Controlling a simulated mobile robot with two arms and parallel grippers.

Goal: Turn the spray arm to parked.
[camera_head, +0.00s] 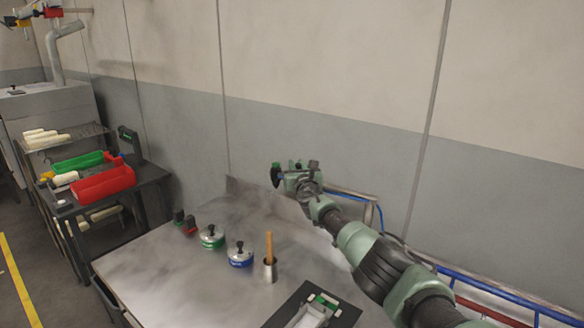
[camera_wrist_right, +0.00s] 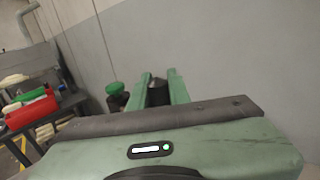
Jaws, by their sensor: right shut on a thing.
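My right gripper (camera_head: 297,180) is at the back of the grey bench, near the wall. In the right wrist view its two green fingers (camera_wrist_right: 160,88) stand on either side of a dark upright part (camera_wrist_right: 157,94) and are shut on it. This part may belong to the spray arm, but its full shape is hidden by the gripper. A dark piece with a green top (camera_wrist_right: 116,90) stands just left of the fingers; it also shows in the head view (camera_head: 276,175). My left gripper is not in view.
On the bench (camera_head: 150,265) stand a green-banded tin (camera_head: 212,238), a blue-banded tin (camera_head: 240,258), small dark knobbed items (camera_head: 190,226) and a metal cup (camera_head: 269,272) with a wooden handle. A black tray (camera_head: 285,315) lies at the front. Blue rails (camera_head: 480,285) run along the right.

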